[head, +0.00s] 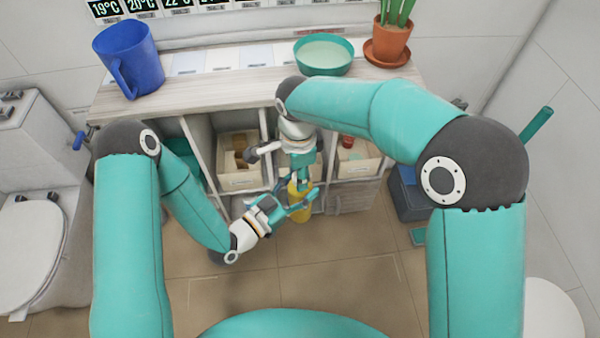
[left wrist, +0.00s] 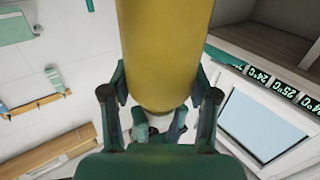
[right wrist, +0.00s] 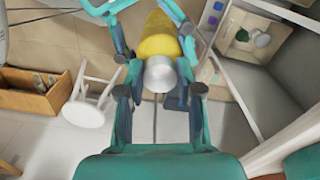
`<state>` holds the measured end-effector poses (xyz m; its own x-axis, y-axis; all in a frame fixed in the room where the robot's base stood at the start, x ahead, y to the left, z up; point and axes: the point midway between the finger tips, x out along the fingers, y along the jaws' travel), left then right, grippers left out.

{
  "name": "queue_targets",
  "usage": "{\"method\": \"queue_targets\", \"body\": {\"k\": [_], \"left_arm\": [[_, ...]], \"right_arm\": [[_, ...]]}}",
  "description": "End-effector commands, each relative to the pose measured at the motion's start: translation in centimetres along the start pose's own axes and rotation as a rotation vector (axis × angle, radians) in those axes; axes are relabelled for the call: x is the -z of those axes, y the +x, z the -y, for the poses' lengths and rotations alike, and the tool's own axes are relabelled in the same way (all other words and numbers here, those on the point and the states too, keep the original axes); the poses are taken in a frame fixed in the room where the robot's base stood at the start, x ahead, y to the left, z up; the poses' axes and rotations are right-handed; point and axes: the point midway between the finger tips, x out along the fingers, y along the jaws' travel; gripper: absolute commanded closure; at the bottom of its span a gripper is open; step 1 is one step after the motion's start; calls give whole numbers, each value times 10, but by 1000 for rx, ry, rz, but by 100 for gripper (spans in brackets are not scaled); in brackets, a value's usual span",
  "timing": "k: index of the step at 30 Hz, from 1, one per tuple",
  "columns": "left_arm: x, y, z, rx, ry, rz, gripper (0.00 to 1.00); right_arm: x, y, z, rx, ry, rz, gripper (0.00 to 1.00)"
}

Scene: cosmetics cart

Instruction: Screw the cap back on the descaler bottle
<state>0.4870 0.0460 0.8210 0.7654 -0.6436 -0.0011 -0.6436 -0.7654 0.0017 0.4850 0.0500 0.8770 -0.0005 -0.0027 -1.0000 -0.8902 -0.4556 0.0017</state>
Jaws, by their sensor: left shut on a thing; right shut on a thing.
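The yellow descaler bottle (head: 300,207) is in the air in front of the shelf unit, roughly upright. My left gripper (head: 288,207) is shut on its body; in the left wrist view the yellow body (left wrist: 165,50) fills the space between the fingers. My right gripper (head: 301,183) is above the bottle. In the right wrist view the round grey cap (right wrist: 160,74) lies between the right fingertips, in line with the bottle's yellow shoulder (right wrist: 159,46). The cap appears against the bottle's top; its threads and any gap are hidden.
The wooden shelf unit (head: 205,100) with several bins stands close behind. On its top are a blue jug (head: 130,60), a green bowl (head: 324,54) and a potted plant (head: 390,42). A toilet (head: 30,245) stands at left. The tiled floor in front is clear.

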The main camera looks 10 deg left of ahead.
Motion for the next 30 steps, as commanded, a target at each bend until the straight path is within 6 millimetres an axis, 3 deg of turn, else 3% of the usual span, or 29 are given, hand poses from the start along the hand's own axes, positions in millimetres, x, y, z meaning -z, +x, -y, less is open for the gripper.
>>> {"method": "queue_targets", "body": {"k": [6, 12, 16, 24, 25, 30], "left_arm": [[0, 0, -1, -3, 1, 0, 100], [0, 0, -1, -4, 1, 0, 100], [0, 0, -2, -5, 1, 0, 100], [0, 0, -2, -7, 0, 0, 100], [0, 0, -2, -7, 0, 0, 100], [0, 0, -2, -5, 0, -1, 100]], "right_arm": [[0, 0, 3, 3, 496, 2, 82], [1, 0, 5, 3, 865, 3, 82], [2, 0, 5, 3, 963, 4, 82], [2, 0, 6, 5, 974, 5, 82], [2, 0, 6, 6, 973, 5, 63], [2, 0, 5, 4, 972, 4, 40]]}}
